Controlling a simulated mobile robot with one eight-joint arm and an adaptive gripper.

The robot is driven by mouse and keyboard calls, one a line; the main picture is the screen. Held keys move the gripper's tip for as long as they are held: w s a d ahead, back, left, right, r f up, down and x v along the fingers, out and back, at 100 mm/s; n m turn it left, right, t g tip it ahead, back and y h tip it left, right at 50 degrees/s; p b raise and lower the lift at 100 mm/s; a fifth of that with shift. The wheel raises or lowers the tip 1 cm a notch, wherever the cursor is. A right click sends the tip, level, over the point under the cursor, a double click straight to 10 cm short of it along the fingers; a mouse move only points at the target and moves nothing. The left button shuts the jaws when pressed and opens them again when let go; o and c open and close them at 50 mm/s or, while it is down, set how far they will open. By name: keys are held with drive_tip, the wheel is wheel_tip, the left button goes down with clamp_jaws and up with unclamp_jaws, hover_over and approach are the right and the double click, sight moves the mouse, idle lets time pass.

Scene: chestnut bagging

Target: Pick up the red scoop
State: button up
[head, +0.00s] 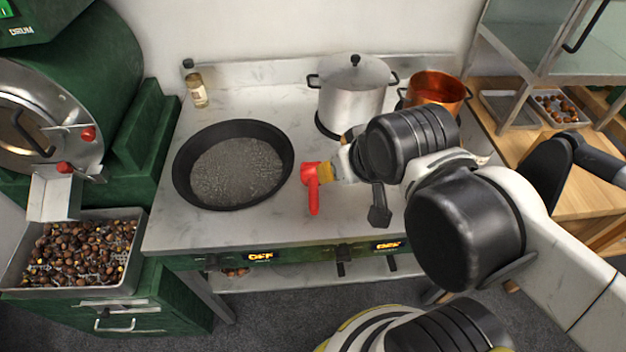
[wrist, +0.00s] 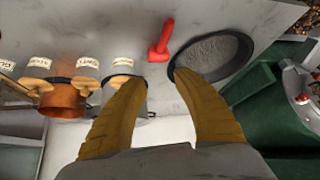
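The red scoop (head: 313,199) lies on the pale marble cooktop, just right of the black pan, with its narrow handle toward the front edge. It also shows in the wrist view (wrist: 160,47), in line with the gap between my fingers and beyond their tips. My gripper (head: 327,172) has tan fingers and appears very close to the scoop in the head view, partly overlapping it. In the wrist view my gripper (wrist: 154,77) has its two fingers spread apart with nothing between them. I cannot tell whether a fingertip touches the scoop.
The wide black pan (head: 190,145) stands close left of the scoop. A lidded steel pot (head: 352,100) and a copper pot (head: 436,88) stand behind my arm. A small bottle (head: 197,92) is at the back left. A tray of chestnuts (head: 75,290) sits at the left machine.

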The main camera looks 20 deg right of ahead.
drive_tip(key=shift+o, duration=1.1)
drive_tip(key=m+g+p, duration=0.3)
drive_tip(key=m+g, duration=0.1)
drive_tip(key=g, duration=0.3)
hover_over(314, 187)
drive_tip(key=a, duration=0.1)
wheel_tip(314, 187, down, 7)
wheel_tip(314, 187, down, 6)
drive_tip(key=b, duration=0.3)
drive_tip(key=shift+f, duration=0.1)
drive_tip(key=f+b, duration=0.1)
drive_tip(key=f, duration=0.2)
drive_tip(key=d+f+b, duration=0.1)
drive_tip(key=f, duration=0.1)
drive_tip(key=shift+f+b, duration=0.1)
drive_tip(key=shift+b, duration=0.25)
drive_tip(key=shift+c, duration=0.4)
clamp_jaws()
